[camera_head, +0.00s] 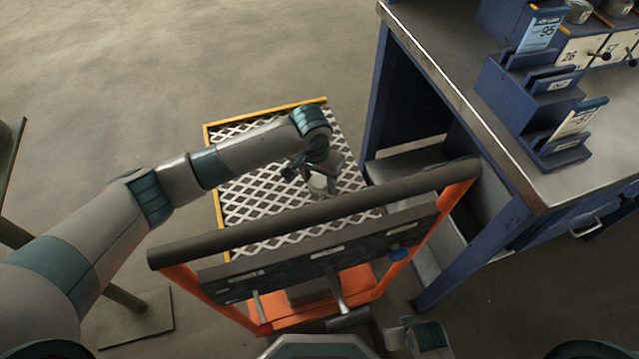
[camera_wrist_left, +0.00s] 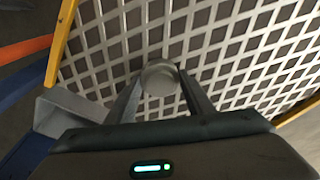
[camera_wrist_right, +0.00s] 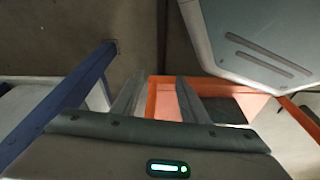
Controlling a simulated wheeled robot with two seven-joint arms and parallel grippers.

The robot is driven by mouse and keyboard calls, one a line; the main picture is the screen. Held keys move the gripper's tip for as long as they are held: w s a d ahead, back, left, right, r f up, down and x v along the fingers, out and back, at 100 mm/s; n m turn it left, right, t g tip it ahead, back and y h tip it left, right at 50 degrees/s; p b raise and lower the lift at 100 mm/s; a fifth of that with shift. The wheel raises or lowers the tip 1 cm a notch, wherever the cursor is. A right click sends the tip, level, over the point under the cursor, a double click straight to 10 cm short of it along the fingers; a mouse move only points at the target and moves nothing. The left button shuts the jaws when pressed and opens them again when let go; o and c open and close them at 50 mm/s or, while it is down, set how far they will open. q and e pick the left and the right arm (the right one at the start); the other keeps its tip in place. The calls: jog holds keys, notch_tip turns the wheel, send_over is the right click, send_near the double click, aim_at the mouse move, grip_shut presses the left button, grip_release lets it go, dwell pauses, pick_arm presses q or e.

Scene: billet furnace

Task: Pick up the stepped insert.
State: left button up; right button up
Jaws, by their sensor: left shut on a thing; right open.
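The stepped insert (camera_wrist_left: 160,78) is a small grey round piece between the fingertips of my left gripper (camera_wrist_left: 158,92) in the left wrist view. In the head view, the insert (camera_head: 318,184) is a small pale shape below my left gripper (camera_head: 316,178), over the grated platform (camera_head: 250,205). My left gripper is shut on it. I cannot tell whether the insert touches the grating or is held above it. My right gripper (camera_wrist_right: 155,98) is open and empty in the right wrist view, with an orange frame beyond it.
An orange cart frame with a dark handle bar (camera_head: 320,212) stands in front of the grating. A blue workbench (camera_head: 530,185) with blue bins (camera_head: 530,95) is at the right. The grating has a yellow edge (camera_head: 265,111). Open floor lies at the upper left.

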aim_at(320, 180)
pick_arm(q)
jog(key=shift+r, duration=0.2)
pick_arm(e)
jog(key=shift+w, duration=0.1)
